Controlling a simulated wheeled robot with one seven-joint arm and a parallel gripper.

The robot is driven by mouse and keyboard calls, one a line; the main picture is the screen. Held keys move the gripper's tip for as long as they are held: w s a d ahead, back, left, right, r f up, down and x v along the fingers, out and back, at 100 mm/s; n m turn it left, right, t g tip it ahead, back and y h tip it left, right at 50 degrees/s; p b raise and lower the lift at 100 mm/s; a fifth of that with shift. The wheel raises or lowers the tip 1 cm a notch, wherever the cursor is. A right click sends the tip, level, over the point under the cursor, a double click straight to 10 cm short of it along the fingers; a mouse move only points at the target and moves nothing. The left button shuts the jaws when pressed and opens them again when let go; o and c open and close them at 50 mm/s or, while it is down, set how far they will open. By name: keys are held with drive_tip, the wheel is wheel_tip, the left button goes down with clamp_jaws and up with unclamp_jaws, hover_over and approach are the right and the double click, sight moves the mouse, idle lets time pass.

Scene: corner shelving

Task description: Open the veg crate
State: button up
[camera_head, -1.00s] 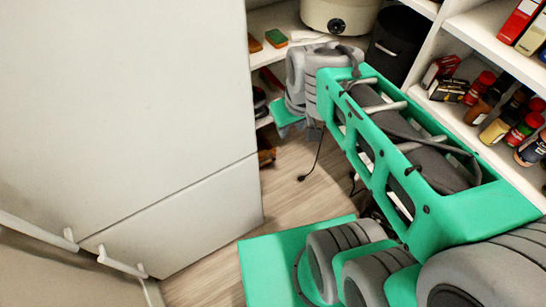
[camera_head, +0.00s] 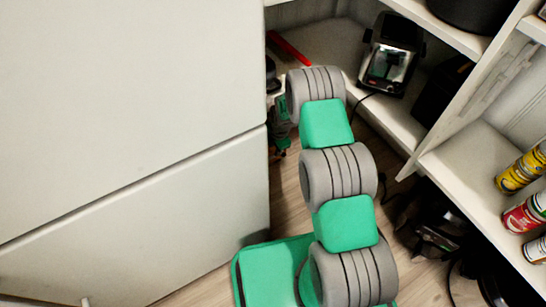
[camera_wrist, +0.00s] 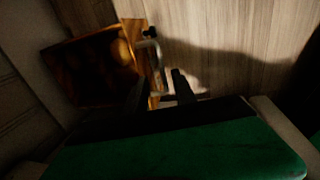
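The veg crate (camera_wrist: 90,68) shows in the wrist view at the upper left, in dim light. It looks orange-brown, with rounded brown shapes on its face that look like vegetables. A small grey metal piece, like a latch or handle (camera_wrist: 152,52), stands at its right edge. My gripper (camera_wrist: 160,88) shows its two dark fingers apart, with a pale gap between them. The fingers are just below the metal piece; I cannot tell whether they touch it. In the head view my arm hides the crate, and only a bit of my arm's end shows beside the cabinet.
A tall white cabinet (camera_head: 130,110) fills the left of the head view, close to my arm. White shelves (camera_head: 405,125) stand behind and to the right, with a black appliance (camera_head: 390,62) and several cans (camera_head: 525,170). Wood floor (camera_wrist: 225,30) lies beyond the crate.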

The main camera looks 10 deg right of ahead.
sight(273, 157)
drive_tip(key=f, duration=0.2)
drive_tip(key=f+b, duration=0.1)
drive_tip(key=f, duration=0.1)
drive_tip(key=w+f+b, duration=0.1)
drive_tip(key=f, duration=0.1)
drive_tip(key=shift+a, duration=0.15)
drive_tip(key=shift+c, duration=0.5)
clamp_jaws()
idle(0.6)
